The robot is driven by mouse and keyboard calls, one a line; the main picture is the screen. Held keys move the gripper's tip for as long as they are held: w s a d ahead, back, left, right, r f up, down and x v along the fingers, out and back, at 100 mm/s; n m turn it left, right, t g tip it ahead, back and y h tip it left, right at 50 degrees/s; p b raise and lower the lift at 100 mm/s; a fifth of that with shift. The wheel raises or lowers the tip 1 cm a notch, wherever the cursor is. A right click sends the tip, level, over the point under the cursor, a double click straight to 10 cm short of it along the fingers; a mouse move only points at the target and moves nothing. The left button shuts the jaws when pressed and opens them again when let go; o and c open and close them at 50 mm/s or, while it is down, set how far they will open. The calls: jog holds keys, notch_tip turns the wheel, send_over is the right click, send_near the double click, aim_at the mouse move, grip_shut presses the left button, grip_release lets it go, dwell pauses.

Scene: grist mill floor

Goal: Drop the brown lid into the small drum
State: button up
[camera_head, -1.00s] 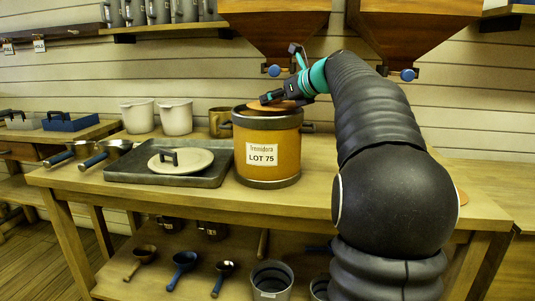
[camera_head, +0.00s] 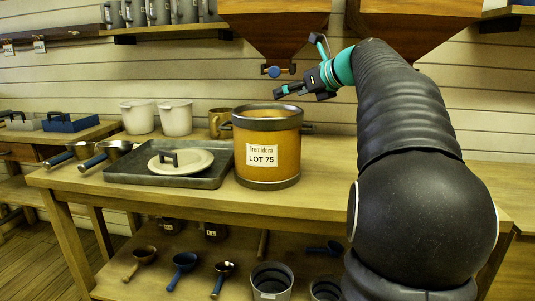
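The small drum (camera_head: 267,150) is an orange-brown cylinder with dark bands and a "LOT 75" label. It stands upright on the wooden workbench in the head view. Its dark top rim (camera_head: 268,112) shows, with no lid across it. The brown lid is not visible now; the drum's inside is mostly hidden by its front wall. My gripper (camera_head: 300,93) is above and slightly right of the drum, apart from it. Its fingers look spread and empty.
A grey tray (camera_head: 120,176) with a pale handled lid (camera_head: 180,162) lies left of the drum. Two pale pots (camera_head: 176,118) and a brass mug (camera_head: 219,123) stand behind. Wooden hoppers (camera_head: 275,30) hang above. The bench right of the drum is partly hidden by my arm.

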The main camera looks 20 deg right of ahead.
jog(key=v, duration=0.5)
jog(key=shift+s+r, duration=0.1)
jog(key=shift+s, duration=0.1)
jog(key=s+a+f+n+g+h, duration=0.1)
jog(key=s+a+f+n+g, duration=0.1)
jog(key=s+a+f+n, duration=0.4)
jog(key=s+a+f+n+g, duration=0.2)
jog(key=s+a+f+n, duration=0.1)
jog(key=a+f+n, duration=0.6)
jog(key=s+a+f+n+g+h, duration=0.1)
jog(key=s+a+f+n, duration=0.3)
jog(key=s+f+n, duration=0.4)
jog(key=s+a+f+n+g+h, duration=0.2)
jog(key=s+a+f+n, duration=0.2)
jog(key=s+f+n, duration=0.5)
notch_tip(320, 180, down, 3)
jog(key=shift+s+r, duration=0.2)
jog(key=shift+s, duration=0.3)
